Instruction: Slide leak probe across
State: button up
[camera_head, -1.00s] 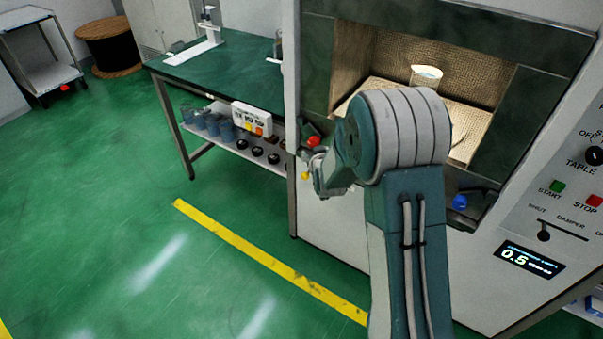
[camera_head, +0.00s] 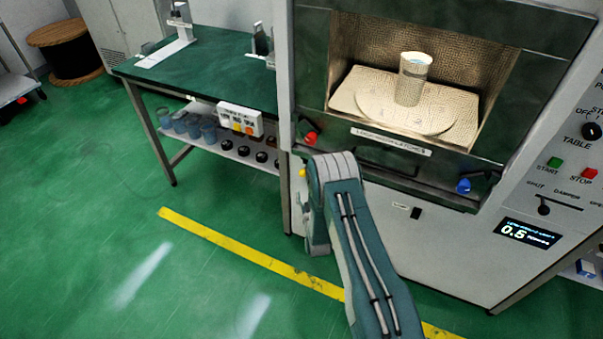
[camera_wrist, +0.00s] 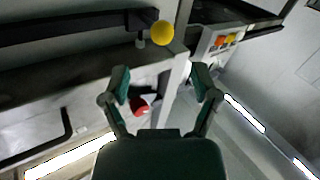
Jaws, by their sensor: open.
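My gripper (camera_wrist: 161,88) is open in the wrist view, with empty space between its two fingers. A yellow ball knob (camera_wrist: 162,32) on a short dark bar lies beyond the fingertips; it also shows small in the head view (camera_head: 303,173), left of my arm. I cannot tell for certain whether this is the leak probe. My gripper is mostly hidden behind my arm there.
A green-topped bench (camera_head: 225,75) stands left. The floor in front is clear.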

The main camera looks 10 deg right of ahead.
aim_at(302, 176)
jog(key=w, duration=0.8)
jog(key=shift+w+a, duration=0.2)
jog(key=shift+a, duration=0.05)
jog(key=shift+w, duration=0.3)
jog(key=shift+w+d, duration=0.3)
jog(key=shift+d, duration=0.1)
jog(key=shift+a, duration=0.2)
grip_shut()
